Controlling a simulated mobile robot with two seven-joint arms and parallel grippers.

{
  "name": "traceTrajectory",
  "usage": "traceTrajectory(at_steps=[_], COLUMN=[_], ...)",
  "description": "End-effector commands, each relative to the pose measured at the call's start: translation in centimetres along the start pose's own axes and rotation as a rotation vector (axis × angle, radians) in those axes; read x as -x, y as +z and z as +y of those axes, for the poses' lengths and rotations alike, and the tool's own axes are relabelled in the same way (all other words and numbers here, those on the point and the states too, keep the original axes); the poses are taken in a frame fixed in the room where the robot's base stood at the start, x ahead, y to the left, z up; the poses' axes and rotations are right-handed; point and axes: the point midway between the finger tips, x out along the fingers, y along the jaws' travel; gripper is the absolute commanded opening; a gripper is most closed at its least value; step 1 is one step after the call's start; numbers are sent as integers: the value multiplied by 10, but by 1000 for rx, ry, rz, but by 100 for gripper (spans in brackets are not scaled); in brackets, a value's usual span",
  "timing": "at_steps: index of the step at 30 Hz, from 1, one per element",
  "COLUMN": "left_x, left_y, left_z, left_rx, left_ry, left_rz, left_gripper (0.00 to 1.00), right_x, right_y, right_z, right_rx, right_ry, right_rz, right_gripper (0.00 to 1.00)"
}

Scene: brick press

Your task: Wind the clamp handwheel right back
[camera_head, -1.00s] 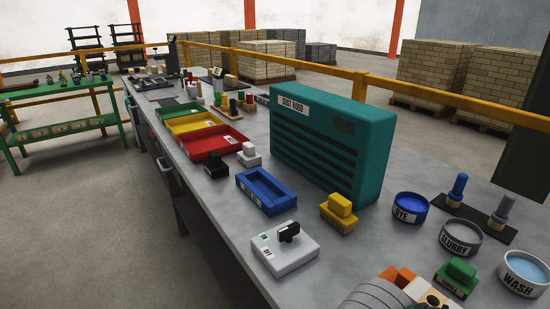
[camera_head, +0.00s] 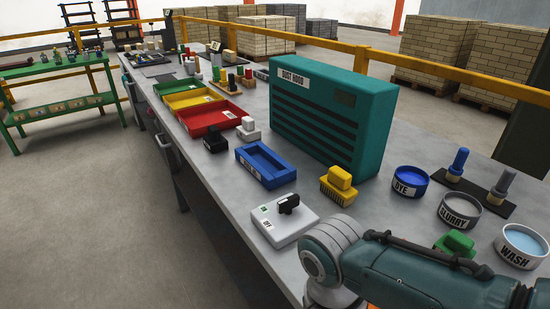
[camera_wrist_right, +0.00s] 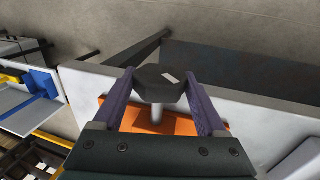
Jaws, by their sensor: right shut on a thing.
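The clamp handwheel (camera_wrist_right: 165,92) is a dark, faceted knob with a white mark on top, on a pale stem above an orange clamp body (camera_wrist_right: 185,127) in the right wrist view. My right gripper (camera_wrist_right: 160,76) is shut on the handwheel, one purple finger on each side. In the head view my right arm covers the handwheel and most of the clamp; only a bit of orange shows beside it. My left gripper is not in view.
A white switch box (camera_head: 283,222) with a black knob stands left of my arm. A green brush (camera_head: 455,243) and labelled bowls, including WASH (camera_head: 522,247), stand close on the right. A yellow brush (camera_head: 339,186) and a teal dust hood (camera_head: 333,115) are behind.

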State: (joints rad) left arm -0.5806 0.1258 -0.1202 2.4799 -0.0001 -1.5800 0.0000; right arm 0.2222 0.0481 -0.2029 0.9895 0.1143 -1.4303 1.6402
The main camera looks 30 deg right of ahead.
Motion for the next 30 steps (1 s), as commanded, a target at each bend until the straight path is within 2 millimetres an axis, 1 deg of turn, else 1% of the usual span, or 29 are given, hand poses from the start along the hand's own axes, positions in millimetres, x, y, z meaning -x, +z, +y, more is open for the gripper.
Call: traceTrajectory(at_steps=[1,9,15,21,30], left_x=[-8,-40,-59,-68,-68], left_y=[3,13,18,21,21], left_z=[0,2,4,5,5], left_rx=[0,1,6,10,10], left_ry=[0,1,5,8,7], left_rz=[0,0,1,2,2], left_gripper=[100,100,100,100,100], right_x=[-3,-6,-5,-3,-1], right_y=[1,1,1,0,0], right_z=[-3,-4,-4,-3,-2], right_rx=[-1,1,1,0,-1], right_ry=[37,229,327,379,390], right_rz=[-3,-2,-1,-1,0], right_gripper=[19,19,19,19,19])
